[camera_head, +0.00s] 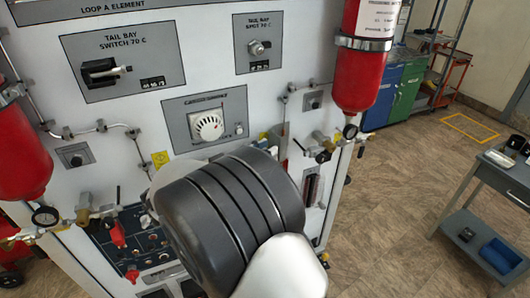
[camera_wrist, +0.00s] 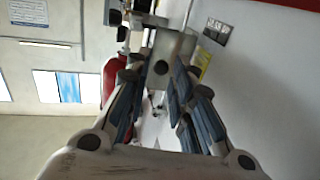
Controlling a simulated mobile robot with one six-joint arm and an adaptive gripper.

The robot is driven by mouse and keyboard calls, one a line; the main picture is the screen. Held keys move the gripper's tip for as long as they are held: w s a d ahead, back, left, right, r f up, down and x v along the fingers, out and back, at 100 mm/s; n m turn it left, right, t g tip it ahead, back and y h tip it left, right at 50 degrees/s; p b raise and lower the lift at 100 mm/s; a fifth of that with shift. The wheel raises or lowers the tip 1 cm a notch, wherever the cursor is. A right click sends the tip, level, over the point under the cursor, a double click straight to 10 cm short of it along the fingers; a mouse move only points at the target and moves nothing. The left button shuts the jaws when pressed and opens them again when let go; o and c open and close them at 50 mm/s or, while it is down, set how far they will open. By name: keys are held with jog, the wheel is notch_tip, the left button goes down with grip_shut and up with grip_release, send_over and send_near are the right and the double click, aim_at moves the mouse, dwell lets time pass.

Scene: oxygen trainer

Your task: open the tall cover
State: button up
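My gripper (camera_wrist: 156,88) shows in the wrist view with its two fingers spread to either side and a gap between them. A grey metal piece with a small dark hole (camera_wrist: 161,67) stands between the fingertips; it may be the tall cover, but I cannot tell for sure. I see no clear grip on it. In the head view my dark wrist hides the fingers and most of the panel spot in front of them. A narrow upright grey part (camera_head: 284,128) shows just beyond my wrist there.
The white panel (camera_head: 215,65) carries a tail bay switch (camera_head: 100,71), a second switch (camera_head: 258,47) and a round white dial (camera_head: 209,125). Red cylinders hang at the right (camera_head: 362,75) and left (camera_head: 18,150). A grey table (camera_head: 490,180) stands at the right, with open floor between.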

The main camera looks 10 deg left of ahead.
jog(key=v, duration=0.6)
jog(key=shift+s+a, duration=0.25)
